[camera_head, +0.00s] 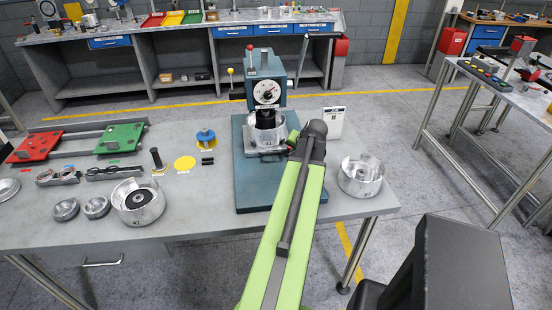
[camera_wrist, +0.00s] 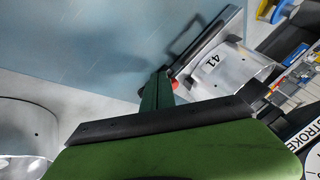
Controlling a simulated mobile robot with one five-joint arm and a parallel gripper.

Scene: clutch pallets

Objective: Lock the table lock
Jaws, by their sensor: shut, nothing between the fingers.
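The blue-grey press (camera_head: 266,75) with a dial stands on the table, with a metal drum (camera_head: 266,140) in it under the ram. My gripper is mostly hidden behind my green arm in the head view, close to the right side of the drum. In the wrist view, my gripper (camera_wrist: 158,88) is shut and empty. Its dark fingers reach toward a dark bar (camera_wrist: 205,42) beside the drum marked 41 (camera_wrist: 228,66). A small red part (camera_wrist: 174,85), possibly the table lock's knob, shows right at the fingertips. I cannot tell whether they touch it, or how the lock is set.
One loose metal drum (camera_head: 361,178) stands right of my arm, another (camera_head: 138,203) at the left front. A white card (camera_head: 332,122) stands behind my arm. Red (camera_head: 35,147) and green (camera_head: 121,138) plates lie at the left.

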